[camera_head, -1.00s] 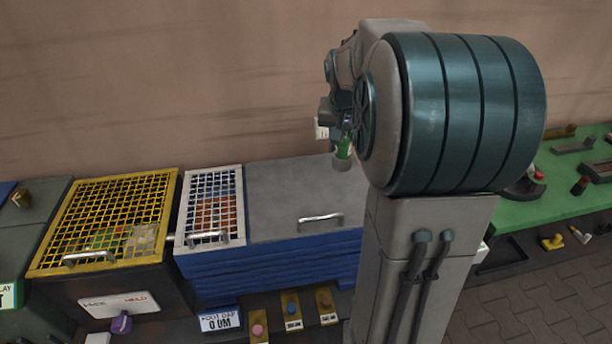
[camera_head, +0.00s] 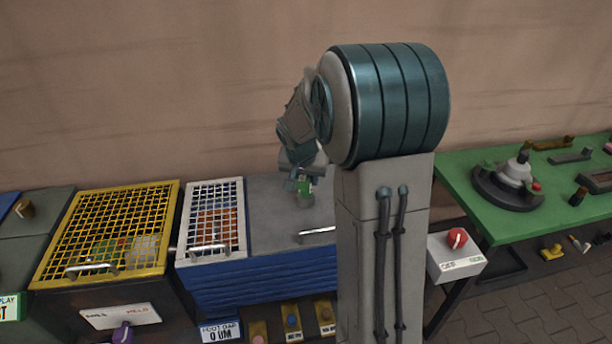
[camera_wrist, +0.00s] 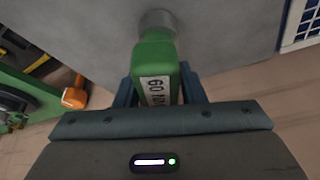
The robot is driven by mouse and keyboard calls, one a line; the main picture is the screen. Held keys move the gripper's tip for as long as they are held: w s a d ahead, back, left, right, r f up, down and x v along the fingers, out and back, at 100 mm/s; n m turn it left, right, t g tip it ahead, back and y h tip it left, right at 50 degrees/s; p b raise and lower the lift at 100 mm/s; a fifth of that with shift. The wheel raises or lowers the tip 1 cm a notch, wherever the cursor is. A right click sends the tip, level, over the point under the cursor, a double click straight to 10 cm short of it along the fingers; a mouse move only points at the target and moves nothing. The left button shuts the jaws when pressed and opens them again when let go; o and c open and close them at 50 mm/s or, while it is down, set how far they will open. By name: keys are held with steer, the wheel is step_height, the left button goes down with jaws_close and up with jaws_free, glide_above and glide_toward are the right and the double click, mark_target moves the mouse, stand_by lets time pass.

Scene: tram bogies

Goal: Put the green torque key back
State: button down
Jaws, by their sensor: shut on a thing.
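The green torque key (camera_wrist: 155,58) is held between the fingers of my gripper (camera_wrist: 160,88). It has a white label reading "60" with further letters partly hidden, and a round grey end pointing away from the gripper. In the head view the green key (camera_head: 305,186) shows small below my gripper (camera_head: 302,174), over the grey top of the blue cabinet (camera_head: 270,200). I cannot tell whether the grey end touches that top. My arm hides the cabinet's right part.
A yellow mesh lid (camera_head: 110,230) and a white mesh lid (camera_head: 214,215) lie to the left. Yellow plates with coloured knobs (camera_head: 292,322) sit low in front. A green bench (camera_head: 460,180) with a round fixture (camera_head: 508,185) and a red-knob box (camera_head: 457,257) stand at the right.

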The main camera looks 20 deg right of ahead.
steer(key=shift+f, duration=0.15)
steer(key=c, duration=0.9)
jaws_free()
